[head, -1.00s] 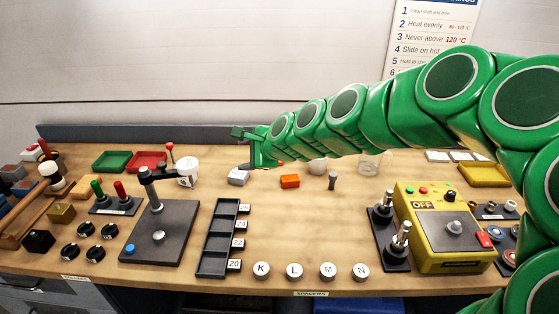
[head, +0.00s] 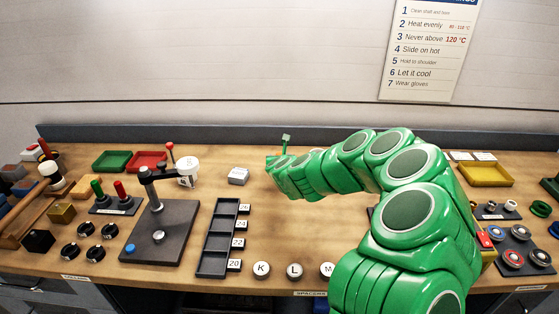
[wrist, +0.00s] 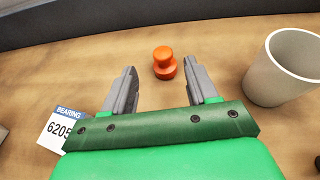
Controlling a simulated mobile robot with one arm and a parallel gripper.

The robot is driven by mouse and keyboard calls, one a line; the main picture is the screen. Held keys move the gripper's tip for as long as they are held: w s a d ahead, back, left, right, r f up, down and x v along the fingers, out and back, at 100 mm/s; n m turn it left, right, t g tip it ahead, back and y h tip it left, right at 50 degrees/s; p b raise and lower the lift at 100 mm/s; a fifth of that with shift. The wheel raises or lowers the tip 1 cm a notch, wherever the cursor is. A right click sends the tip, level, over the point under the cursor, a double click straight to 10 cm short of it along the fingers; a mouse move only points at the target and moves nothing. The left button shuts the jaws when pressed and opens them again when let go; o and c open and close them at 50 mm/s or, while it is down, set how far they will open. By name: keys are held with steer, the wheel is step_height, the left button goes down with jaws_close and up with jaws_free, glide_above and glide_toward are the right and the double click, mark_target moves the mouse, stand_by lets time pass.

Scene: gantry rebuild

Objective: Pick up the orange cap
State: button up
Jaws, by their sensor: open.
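The orange cap (wrist: 164,64) stands on the wooden bench in the wrist view, with a round knob on a wider base. My gripper (wrist: 160,70) is open and empty, with one grey finger on each side of the line to the cap. The cap lies just ahead of the fingertips, a little nearer the right finger, and seems untouched. In the head view my green arm hides the cap, and the gripper's fingers cannot be made out behind it.
A pale cup (wrist: 286,68) stands right of the right finger. A white bearing box (wrist: 62,130) lies left of the gripper. The dark back ledge (wrist: 150,14) runs beyond the cap. Bare wood surrounds the cap.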

mark_target(280, 153)
steer(key=shift+w+d+f, duration=0.15)
steer(key=shift+w+f, duration=0.05)
steer(key=shift+f, duration=0.1)
steer(key=shift+x, duration=1.6)
steer(key=shift+w, duration=0.75)
steer(key=shift+x, duration=0.95)
steer(key=shift+w+f, duration=0.15)
steer(key=shift+w, duration=0.25)
jaws_close()
